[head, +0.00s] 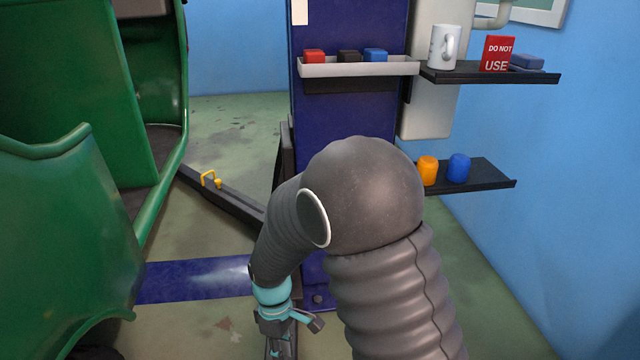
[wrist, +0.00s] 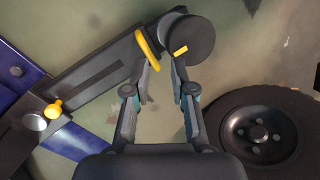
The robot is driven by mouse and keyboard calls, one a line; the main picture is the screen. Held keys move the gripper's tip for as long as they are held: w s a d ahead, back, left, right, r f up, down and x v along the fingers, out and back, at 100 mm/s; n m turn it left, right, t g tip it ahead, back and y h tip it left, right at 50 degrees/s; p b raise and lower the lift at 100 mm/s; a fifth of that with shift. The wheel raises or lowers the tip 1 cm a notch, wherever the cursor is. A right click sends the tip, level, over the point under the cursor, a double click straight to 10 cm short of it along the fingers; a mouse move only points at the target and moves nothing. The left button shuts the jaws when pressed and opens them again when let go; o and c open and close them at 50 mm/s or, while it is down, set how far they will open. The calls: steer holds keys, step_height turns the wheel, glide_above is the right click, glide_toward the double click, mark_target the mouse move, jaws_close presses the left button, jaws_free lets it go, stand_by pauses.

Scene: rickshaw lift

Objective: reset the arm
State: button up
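My gripper (head: 281,342) hangs low at the bottom of the head view, below my bent grey arm, with its fingertips cut off by the frame edge. In the wrist view my gripper (wrist: 164,66) has its two fingers apart, with nothing held between them. A yellow handle (wrist: 148,48) lies at the left fingertip; I cannot tell whether they touch. It sits on a dark lift arm (wrist: 95,75) that ends in a round dark pad (wrist: 188,40) just beyond the right fingertip.
A green rickshaw (head: 60,210) stands at left. A blue lift post (head: 345,115) carries a tray of coloured blocks. Shelves (head: 495,75) hold a mug (head: 444,46) and a red sign (head: 497,53). Another yellow handle (head: 208,178) shows behind. A black wheel (wrist: 258,132) is close at right.

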steer(key=s+d+r+m+t+p, duration=0.2)
steer(key=d+r, duration=0.6)
steer(key=r, duration=0.4)
steer(key=s+d+r+m+t+p, duration=0.3)
steer(key=d+r+m, duration=0.4)
steer(key=r, duration=0.6)
steer(key=s+d+r+m+t+p, duration=0.3)
steer(key=d+r, duration=0.6)
steer(key=r, duration=0.4)
steer(key=s+m+p, duration=0.1)
steer(key=p, duration=0.1)
steer(key=shift+s+m+y+p, duration=0.3)
steer(key=shift+s+m+y, duration=0.05)
steer(key=shift+m+y, duration=0.05)
steer(key=shift+d, duration=0.1)
